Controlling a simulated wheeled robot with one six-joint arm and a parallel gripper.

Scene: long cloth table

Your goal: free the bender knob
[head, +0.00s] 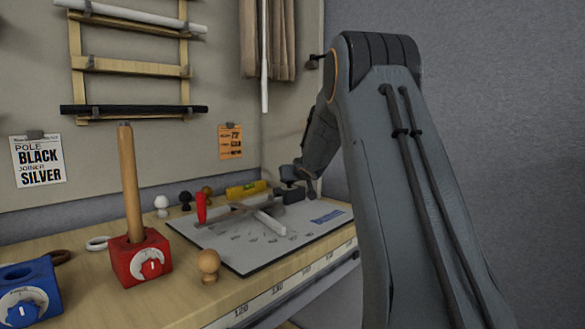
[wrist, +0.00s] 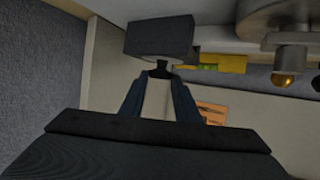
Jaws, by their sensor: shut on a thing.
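My gripper (head: 297,178) is at the far right of the work board, reached down beside the bender. In the wrist view my gripper (wrist: 158,78) is shut on a small dark knob (wrist: 161,69), which I take for the bender knob. The knob sits against a dark block (wrist: 160,38); this block (head: 290,195) also shows at the board's far edge in the head view. The grey bender (head: 235,212) has a red handle (head: 201,207) standing up, and a white pole (head: 270,222) lies by it. The fingers hide most of the knob.
The board (head: 245,262) lies on the wooden table. A red box (head: 128,272) with an upright wooden pole, a blue box (head: 45,300) and a wooden ball-topped peg (head: 208,265) stand left. A yellow level (head: 246,189) lies behind. A grey wall is close right.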

